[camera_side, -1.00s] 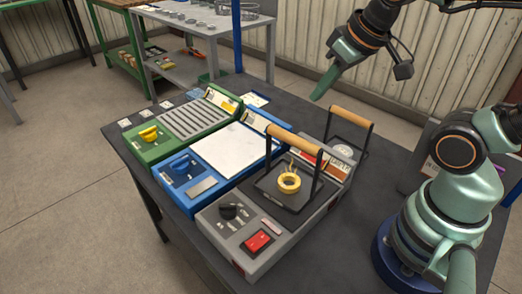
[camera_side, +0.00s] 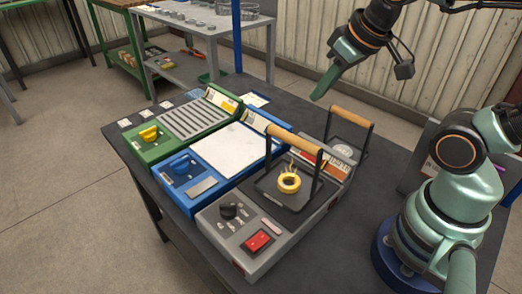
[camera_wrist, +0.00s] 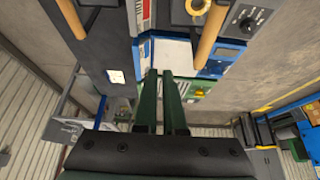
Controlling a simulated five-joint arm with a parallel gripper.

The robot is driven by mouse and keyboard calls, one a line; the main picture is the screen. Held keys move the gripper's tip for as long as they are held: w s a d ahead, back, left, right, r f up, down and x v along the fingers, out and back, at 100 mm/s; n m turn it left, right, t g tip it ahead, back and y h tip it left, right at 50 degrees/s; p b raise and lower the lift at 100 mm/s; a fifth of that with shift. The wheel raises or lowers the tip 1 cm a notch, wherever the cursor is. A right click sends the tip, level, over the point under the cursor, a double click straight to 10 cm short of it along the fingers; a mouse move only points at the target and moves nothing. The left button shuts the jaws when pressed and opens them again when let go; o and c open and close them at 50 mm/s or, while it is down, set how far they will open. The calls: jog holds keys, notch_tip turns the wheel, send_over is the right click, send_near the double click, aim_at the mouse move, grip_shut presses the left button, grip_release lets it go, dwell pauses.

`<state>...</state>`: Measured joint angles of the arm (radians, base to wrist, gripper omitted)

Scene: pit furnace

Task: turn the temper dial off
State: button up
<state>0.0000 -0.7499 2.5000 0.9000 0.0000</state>
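Three units stand side by side on the dark table, each with a dial. The green unit (camera_side: 158,152) has a yellow dial (camera_side: 149,134), the blue unit (camera_side: 206,203) a blue dial (camera_side: 181,166), and the grey unit (camera_side: 262,265) a black dial (camera_side: 229,211). The black dial also shows in the wrist view (camera_wrist: 247,24). My gripper (camera_side: 318,95) hangs high behind the units, away from all dials. In the wrist view its green fingers (camera_wrist: 160,75) are narrowly apart and empty.
The grey unit has a red switch (camera_side: 257,241) and a black plate carrying a yellow ring (camera_side: 289,182). A tall wooden handle (camera_side: 293,143) rises over it, and another handle (camera_side: 351,117) stands behind. Open air surrounds my gripper.

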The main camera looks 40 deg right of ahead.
jog(key=o, duration=0.5)
jog(key=shift+w+a, duration=0.1)
jog(key=shift+a, duration=0.05)
jog(key=o, duration=0.4)
jog(key=shift+w+a, duration=0.2)
jog(key=shift+a, duration=0.2)
jog(key=shift+c, duration=0.2)
jog(key=n+g, duration=0.6)
jog(key=n, duration=0.1)
send_over(228, 204)
notch_tip(228, 204, down, 8)
notch_tip(228, 204, down, 12)
jog(key=shift+r, duration=0.15)
grip_shut()
